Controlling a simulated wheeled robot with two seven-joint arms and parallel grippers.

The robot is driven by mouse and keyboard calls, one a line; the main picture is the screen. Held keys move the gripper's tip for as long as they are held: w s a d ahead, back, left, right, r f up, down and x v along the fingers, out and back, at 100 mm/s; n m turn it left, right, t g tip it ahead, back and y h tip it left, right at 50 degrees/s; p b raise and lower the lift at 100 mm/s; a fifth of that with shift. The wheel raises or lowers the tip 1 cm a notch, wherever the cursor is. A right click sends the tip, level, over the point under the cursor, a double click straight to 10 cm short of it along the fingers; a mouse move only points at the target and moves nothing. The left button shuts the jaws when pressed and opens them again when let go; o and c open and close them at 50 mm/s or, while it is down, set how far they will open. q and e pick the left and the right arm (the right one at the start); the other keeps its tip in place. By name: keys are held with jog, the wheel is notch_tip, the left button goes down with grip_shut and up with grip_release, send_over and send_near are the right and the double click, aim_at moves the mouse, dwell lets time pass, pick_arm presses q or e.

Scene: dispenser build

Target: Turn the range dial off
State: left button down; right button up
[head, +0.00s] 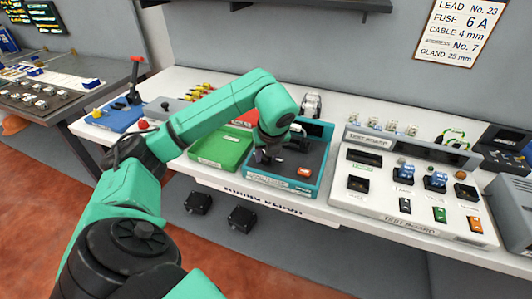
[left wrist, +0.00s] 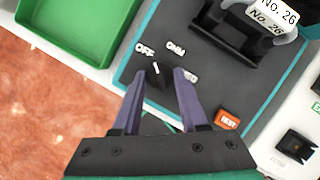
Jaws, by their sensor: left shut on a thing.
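The range dial (left wrist: 158,78) is a small black knob on the dark face of the teal-edged tester (left wrist: 150,25). The words OFF and OHM and a third, partly hidden label stand around it. Its white mark points up in the left wrist view, leaning toward OFF. My left gripper (left wrist: 160,78) is shut on the dial, with a purple finger on each side of it. In the head view, my left gripper (head: 268,156) reaches down onto the tester (head: 312,185), and the dial is too small to make out. My right gripper does not show.
An orange TEST button (left wrist: 227,119) lies right of the fingers. A black holder with a No. 26 tag (left wrist: 265,28) stands beyond the dial. A green tray (head: 221,148) is left of the tester, and a test board (head: 405,190) is right of it.

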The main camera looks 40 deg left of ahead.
pick_arm(q)
jog(key=shift+n+g, duration=0.4)
jog(key=shift+n, duration=0.6)
jog(key=shift+c, duration=2.2)
grip_release()
jog(key=shift+d+r, duration=0.1)
